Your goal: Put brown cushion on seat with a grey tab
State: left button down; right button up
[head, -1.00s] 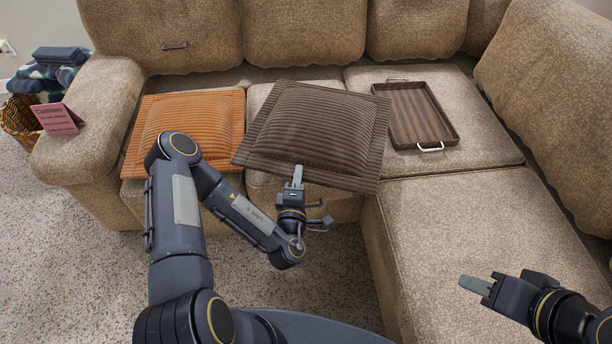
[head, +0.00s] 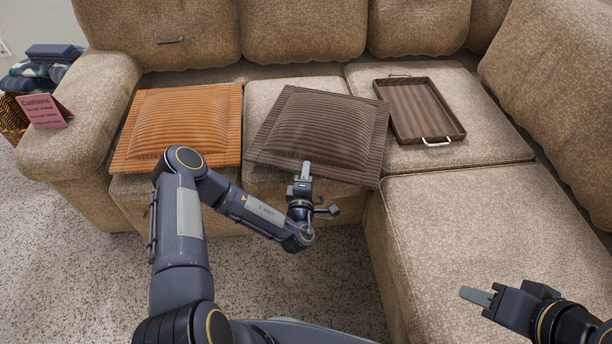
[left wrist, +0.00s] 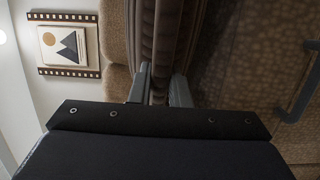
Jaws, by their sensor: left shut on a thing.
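The brown ribbed cushion (head: 322,130) is over the middle seat (head: 270,95) of the couch, slightly rotated. Its right corner reaches the neighbouring seat's edge. My left gripper (head: 304,172) is shut on its front edge; the left wrist view shows the brown fabric (left wrist: 165,40) between the two fingers (left wrist: 158,88). Whether the cushion's underside touches the seat is unclear. A dark grey tab or bar (head: 170,40) is on the left backrest. A grey loop (left wrist: 298,85) shows on beige fabric in the left wrist view. My right gripper (head: 477,297) is away at lower right, seen side-on.
An orange cushion (head: 180,125) lies on the left seat, close beside the brown one. A brown tray with metal handles (head: 420,110) is on the right seat. A pink card (head: 45,111) stands on the left armrest. The front-right seat (head: 490,240) is clear.

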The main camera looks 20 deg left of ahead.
pick_arm(q)
jog(key=shift+r, duration=0.15)
jog(key=c, duration=1.4)
grip_release()
jog(key=shift+o, duration=0.2)
